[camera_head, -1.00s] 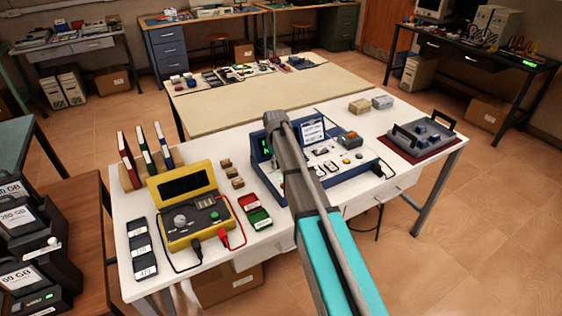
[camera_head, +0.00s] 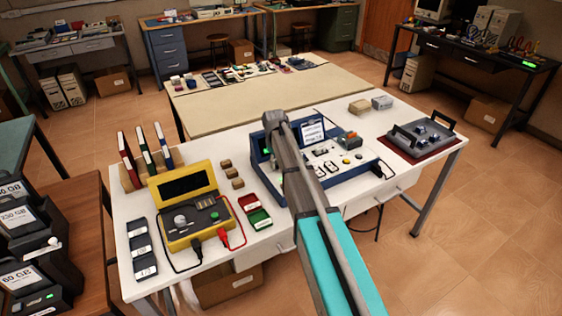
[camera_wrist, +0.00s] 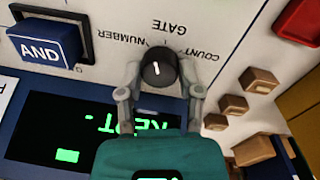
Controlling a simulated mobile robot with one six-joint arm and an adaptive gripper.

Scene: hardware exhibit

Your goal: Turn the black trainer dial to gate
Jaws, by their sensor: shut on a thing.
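The black trainer dial (camera_wrist: 156,70) shows in the wrist view on a pale panel, with a short white pointer mark. The mark points up in the picture, roughly toward the upside-down word GATE. NUMBER is printed to its left and COUNT to its right. My gripper (camera_wrist: 159,78) is shut on the dial, one finger on each side. In the head view the blue trainer (camera_head: 347,183) stands on the white table. My arm crosses in front of it and hides the dial and my gripper there.
A blue AND block (camera_wrist: 42,45) and a dark display with green text (camera_wrist: 50,125) lie beside the dial. Small brown blocks (camera_wrist: 258,80) stand off to the right. A yellow meter (camera_head: 178,236) is left of the trainer; a grey device (camera_head: 420,138) is right.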

